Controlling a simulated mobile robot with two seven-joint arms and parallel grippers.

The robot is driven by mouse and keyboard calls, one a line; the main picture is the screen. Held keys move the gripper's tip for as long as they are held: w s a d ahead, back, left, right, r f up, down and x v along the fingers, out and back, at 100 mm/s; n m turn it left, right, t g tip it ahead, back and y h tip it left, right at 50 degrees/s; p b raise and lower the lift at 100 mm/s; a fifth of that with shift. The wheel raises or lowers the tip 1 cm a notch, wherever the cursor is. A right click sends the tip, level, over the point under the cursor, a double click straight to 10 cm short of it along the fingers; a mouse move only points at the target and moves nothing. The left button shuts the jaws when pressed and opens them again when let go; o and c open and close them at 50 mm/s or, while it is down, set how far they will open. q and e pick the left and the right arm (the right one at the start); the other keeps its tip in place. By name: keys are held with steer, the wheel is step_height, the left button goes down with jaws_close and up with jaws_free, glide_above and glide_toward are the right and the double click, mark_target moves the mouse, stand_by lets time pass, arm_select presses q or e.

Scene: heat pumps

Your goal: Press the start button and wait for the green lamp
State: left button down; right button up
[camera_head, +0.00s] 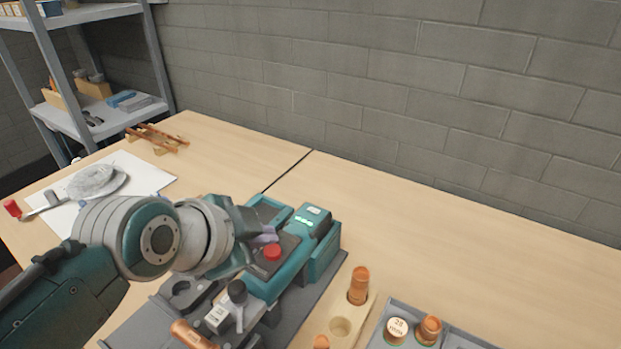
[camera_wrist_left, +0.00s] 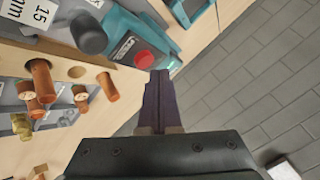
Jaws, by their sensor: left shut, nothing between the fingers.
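A teal machine (camera_head: 325,262) stands on the bench, with a round red button (camera_head: 272,252) on its dark panel. The button also shows in the left wrist view (camera_wrist_left: 144,60). On the machine's raised box, small green marks (camera_head: 303,220) look lit beside a pale display (camera_head: 314,210). My left gripper (camera_head: 268,236) is shut and empty, its fingertips just beside the red button. In the left wrist view its fingers (camera_wrist_left: 158,77) point at the panel close by the button; whether they touch it I cannot tell. My right gripper is not in view.
A wooden block (camera_head: 339,326) with copper pieces (camera_head: 358,285) stands right of the machine, near a grey tray (camera_head: 403,308). A black knob (camera_head: 236,290) rises in front of the machine. Copper tubes (camera_head: 157,137) lie at the back left. The bench at right is clear up to the wall.

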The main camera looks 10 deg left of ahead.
mark_target(266, 260)
arm_select(q)
steer(key=shift+f, duration=0.45)
steer(key=shift+f+b, duration=0.4)
steer(key=shift+b, duration=0.15)
stand_by(0.5)
steer(key=shift+r, duration=0.1)
steer(key=shift+r+p, duration=0.7)
steer(key=shift+p, duration=0.25)
step_height(266, 260, up, 5)
steer(key=p, duration=0.5)
